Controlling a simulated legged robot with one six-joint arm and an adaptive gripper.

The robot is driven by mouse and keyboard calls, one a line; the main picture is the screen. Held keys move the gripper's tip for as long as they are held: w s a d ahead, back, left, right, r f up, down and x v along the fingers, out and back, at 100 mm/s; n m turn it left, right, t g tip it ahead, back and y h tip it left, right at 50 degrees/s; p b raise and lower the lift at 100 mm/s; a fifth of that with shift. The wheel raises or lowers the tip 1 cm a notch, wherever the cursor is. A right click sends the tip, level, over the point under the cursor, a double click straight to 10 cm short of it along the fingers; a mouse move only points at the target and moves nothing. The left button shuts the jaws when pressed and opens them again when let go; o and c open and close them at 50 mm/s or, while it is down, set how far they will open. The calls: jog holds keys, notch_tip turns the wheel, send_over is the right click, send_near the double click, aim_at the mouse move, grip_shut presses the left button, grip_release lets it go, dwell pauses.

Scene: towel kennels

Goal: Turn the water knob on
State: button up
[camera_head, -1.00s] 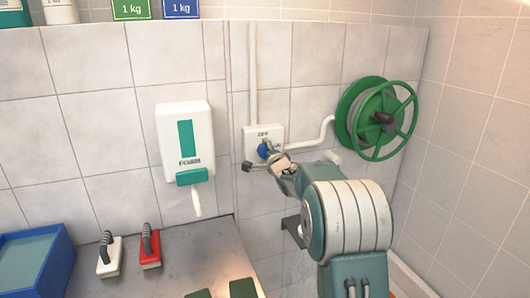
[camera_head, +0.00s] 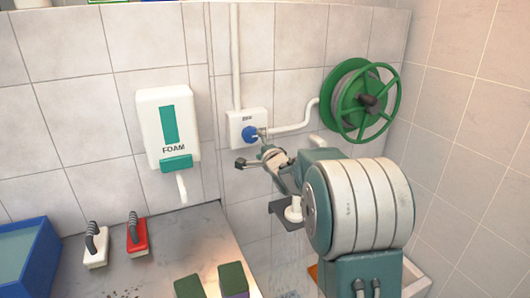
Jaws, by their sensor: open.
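The blue water knob (camera_head: 250,133) sits on a white wall box (camera_head: 236,122) with a small label above it, too small to read surely. A white pipe runs up from the box and another runs right. My gripper (camera_head: 254,148) is open and empty, just below and to the right of the knob. One finger points left below the box; the other is close to the knob's right edge, and I cannot tell whether they touch. Faint pale streaks, like falling water, show below a white nozzle (camera_head: 294,211) beside my arm.
A green hose reel (camera_head: 362,101) is on the wall at right. A foam dispenser (camera_head: 167,128) hangs at left. Below it, a counter (camera_head: 186,237) holds a white brush (camera_head: 96,252), a red brush (camera_head: 137,238), a blue tub (camera_head: 45,262) and green blocks (camera_head: 232,278).

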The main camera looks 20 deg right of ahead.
jog(key=s, duration=0.5)
dwell(0.3)
jog(key=s+a+f+n+g, duration=0.1)
jog(key=s+a+n+g, duration=0.3)
jog(key=s, duration=0.8)
jog(key=s+a+f+n+g, duration=0.2)
jog(key=s+a+n+g, duration=0.2)
jog(key=s, duration=0.8)
jog(key=s+a+f+n+g, duration=0.2)
jog(key=s+a+n+g, duration=0.2)
jog(key=s+a+n, duration=0.3)
jog(key=s+n, duration=0.3)
jog(key=s, duration=0.2)
jog(key=shift+s, duration=0.35)
